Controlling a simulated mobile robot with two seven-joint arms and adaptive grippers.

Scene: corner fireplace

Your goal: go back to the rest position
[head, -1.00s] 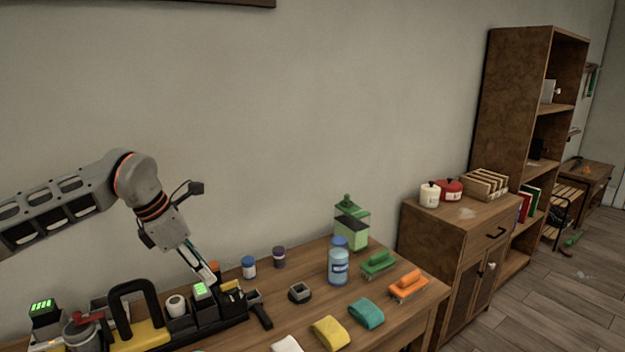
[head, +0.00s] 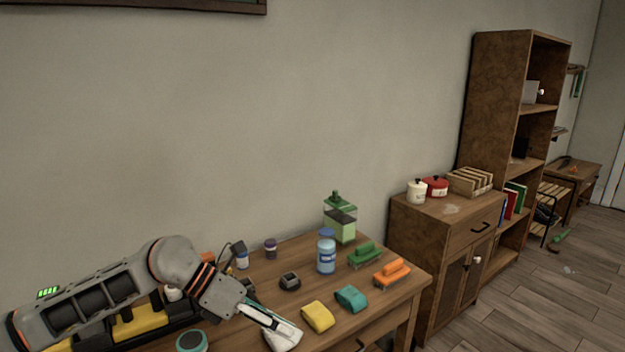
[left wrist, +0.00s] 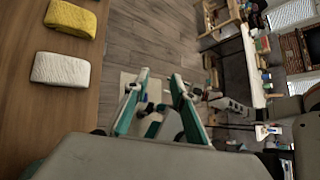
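My left gripper (head: 284,328) hangs over the front of the wooden table, with my left arm stretched low across the table from the left. In the head view it overlaps the white folded cloth (head: 283,341). The left wrist view shows the two teal-and-white fingers (left wrist: 160,76) apart with nothing held between them; floor shows through the gap. The white cloth (left wrist: 61,69) and yellow cloth (left wrist: 71,19) lie on the table to the left of the fingers there. My right gripper is in neither view.
My arm hides much of the table's left side.

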